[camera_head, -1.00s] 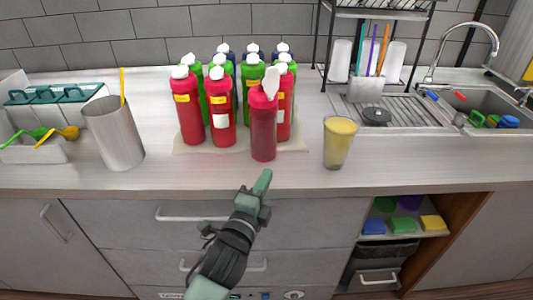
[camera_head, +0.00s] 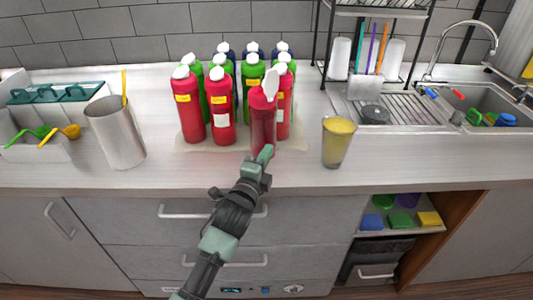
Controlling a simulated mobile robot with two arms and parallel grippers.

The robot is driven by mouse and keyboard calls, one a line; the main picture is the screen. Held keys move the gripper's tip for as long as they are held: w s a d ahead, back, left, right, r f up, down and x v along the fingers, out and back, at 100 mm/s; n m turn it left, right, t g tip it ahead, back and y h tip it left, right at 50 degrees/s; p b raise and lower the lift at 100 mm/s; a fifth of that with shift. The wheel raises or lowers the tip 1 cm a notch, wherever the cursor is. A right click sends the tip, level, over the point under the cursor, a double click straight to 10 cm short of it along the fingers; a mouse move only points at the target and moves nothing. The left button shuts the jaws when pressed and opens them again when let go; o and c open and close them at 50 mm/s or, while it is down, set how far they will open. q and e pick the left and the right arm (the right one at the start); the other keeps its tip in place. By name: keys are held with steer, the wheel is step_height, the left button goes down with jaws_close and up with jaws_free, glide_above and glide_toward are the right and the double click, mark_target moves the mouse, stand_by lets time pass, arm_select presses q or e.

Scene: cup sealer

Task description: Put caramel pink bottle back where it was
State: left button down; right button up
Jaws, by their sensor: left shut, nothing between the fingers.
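The caramel pink bottle (camera_head: 263,122) is most likely the darker pink-red one with a white cap, standing upright at the front of the bottle group. It stands at the front edge of the beige mat (camera_head: 213,147), in front of the other bottles. My left gripper (camera_head: 266,153) is shut and empty, with its tip at the lower front of this bottle. I cannot tell whether it touches the bottle. My right gripper is not in view.
Red bottles (camera_head: 190,108), green bottles and blue bottles stand close behind and left. A cup of yellow drink (camera_head: 337,142) stands to the right. A metal container (camera_head: 115,132) is at left, the sink (camera_head: 485,115) at right. The counter front is clear.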

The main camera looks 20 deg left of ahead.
mark_target(252, 143)
arm_select(q)
steer(key=w+a, duration=0.5)
steer(key=shift+w+a, duration=0.1)
steer(key=shift+w, duration=0.3)
